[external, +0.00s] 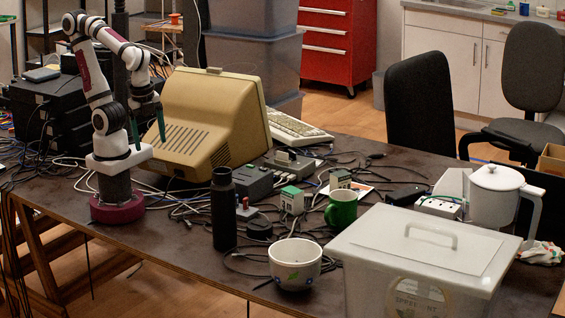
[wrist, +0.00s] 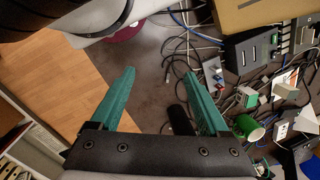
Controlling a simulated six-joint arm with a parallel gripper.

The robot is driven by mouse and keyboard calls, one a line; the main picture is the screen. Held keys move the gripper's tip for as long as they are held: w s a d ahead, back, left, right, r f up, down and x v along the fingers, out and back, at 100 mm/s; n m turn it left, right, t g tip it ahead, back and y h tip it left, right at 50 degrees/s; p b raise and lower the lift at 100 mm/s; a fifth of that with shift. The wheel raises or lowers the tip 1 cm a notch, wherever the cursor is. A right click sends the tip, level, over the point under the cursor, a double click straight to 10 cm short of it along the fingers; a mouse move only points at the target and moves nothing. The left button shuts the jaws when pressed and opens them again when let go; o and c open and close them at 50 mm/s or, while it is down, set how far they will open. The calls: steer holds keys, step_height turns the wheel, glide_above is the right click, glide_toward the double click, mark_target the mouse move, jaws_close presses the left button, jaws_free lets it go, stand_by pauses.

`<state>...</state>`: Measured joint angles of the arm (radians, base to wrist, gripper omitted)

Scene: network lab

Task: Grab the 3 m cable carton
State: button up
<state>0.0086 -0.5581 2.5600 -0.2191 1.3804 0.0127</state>
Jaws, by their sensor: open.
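Two small white-and-green cartons stand among the cables on the table. The nearer carton (external: 292,201) is left of the green mug, with dark marking on its face; the other carton (external: 341,180) is behind the mug. Their lettering is too small for me to tell which is the 3 m one. In the wrist view, a carton (wrist: 247,98) shows right of the fingers, and another pale one (wrist: 286,88) lies farther right. My gripper (external: 148,143) is open and empty, its teal fingers (wrist: 158,73) pointing down in front of the beige monitor, well left of both cartons.
A black bottle (external: 223,210), a white bowl (external: 295,264), the green mug (external: 342,208) and a grey device (external: 254,181) surround the cartons. The beige monitor (external: 209,125) stands behind. A lidded plastic bin (external: 420,245) fills the front right. Loose cables cover much of the table.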

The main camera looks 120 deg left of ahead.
steer(key=shift+o, duration=0.5)
steer(key=shift+r, duration=0.1)
